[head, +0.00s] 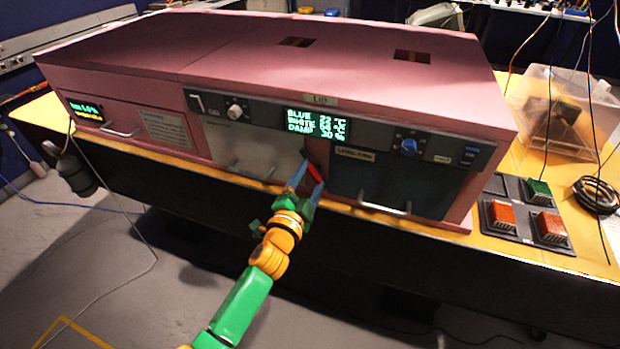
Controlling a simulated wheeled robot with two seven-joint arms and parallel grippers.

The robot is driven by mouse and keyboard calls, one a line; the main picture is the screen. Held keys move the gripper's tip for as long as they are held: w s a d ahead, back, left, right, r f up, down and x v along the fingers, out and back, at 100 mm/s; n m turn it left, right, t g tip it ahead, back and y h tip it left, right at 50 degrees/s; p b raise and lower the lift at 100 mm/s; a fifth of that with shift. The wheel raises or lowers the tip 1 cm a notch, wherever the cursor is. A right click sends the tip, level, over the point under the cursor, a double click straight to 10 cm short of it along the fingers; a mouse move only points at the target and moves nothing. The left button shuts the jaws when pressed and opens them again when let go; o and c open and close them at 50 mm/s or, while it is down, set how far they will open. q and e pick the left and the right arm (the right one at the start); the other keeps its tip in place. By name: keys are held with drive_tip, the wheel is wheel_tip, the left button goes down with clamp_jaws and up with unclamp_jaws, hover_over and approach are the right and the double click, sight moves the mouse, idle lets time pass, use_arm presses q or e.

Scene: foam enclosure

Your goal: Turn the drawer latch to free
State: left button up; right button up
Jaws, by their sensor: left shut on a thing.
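A red latch (316,169) sits on the pink front of the enclosure, on the narrow strip between two front panels. It looks slanted, its upper end to the left. My left gripper (306,178) reaches up from below with its blue fingers on either side of the latch and is shut on it. The fingers hide part of the latch. To its left is a light grey panel (238,147) with a bar handle. To its right is a dark panel (400,180) with a bar handle (385,208). Both panels look closed. My right gripper is out of view.
The pink enclosure (160,60) stands on a yellow-topped table (500,242). Knobs and a lit display (315,123) line its front. A tray with red and green blocks (528,215), a black cable coil (596,195) and a clear bin (575,120) stand at right.

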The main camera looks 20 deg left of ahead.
use_arm(q)
drive_tip(key=m, duration=0.6)
drive_tip(key=shift+f+m, duration=0.15)
drive_tip(key=shift+m, duration=0.25)
idle(0.4)
drive_tip(key=o, duration=1.4)
drive_tip(key=shift+s, duration=0.1)
drive_tip(key=s, duration=0.7)
drive_tip(key=shift+s, duration=0.1)
